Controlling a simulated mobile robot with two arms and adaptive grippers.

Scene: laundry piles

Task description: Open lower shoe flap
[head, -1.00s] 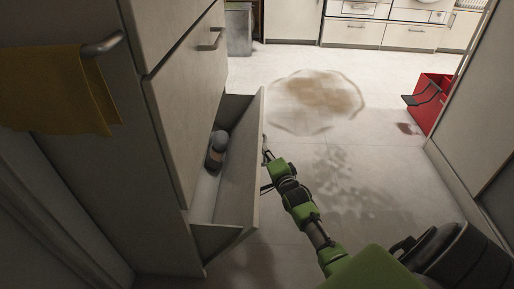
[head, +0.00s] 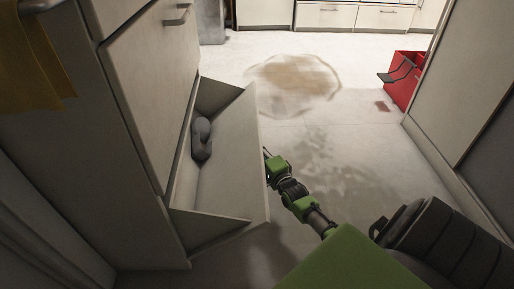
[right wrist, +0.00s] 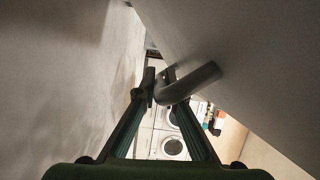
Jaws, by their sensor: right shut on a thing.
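The lower shoe flap (head: 232,165) of the cabinet is tilted outward, with its inside showing in the head view. A grey object (head: 201,138), perhaps a shoe, lies inside it. My right gripper (head: 267,153) is at the outer side of the flap's free edge, its fingertips partly hidden there. In the right wrist view, my right gripper's fingers (right wrist: 160,88) are closed on the grey bar handle (right wrist: 198,80) on the flap's front face (right wrist: 245,65). My left gripper is not in view.
The closed upper flap (head: 150,95) has its own handle (head: 178,15). A yellow cloth (head: 25,60) hangs at the left. A pale brown patch (head: 292,85) lies on the floor ahead. A red box (head: 405,80) stands by the right-hand cabinet (head: 460,85). The floor between is mostly clear.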

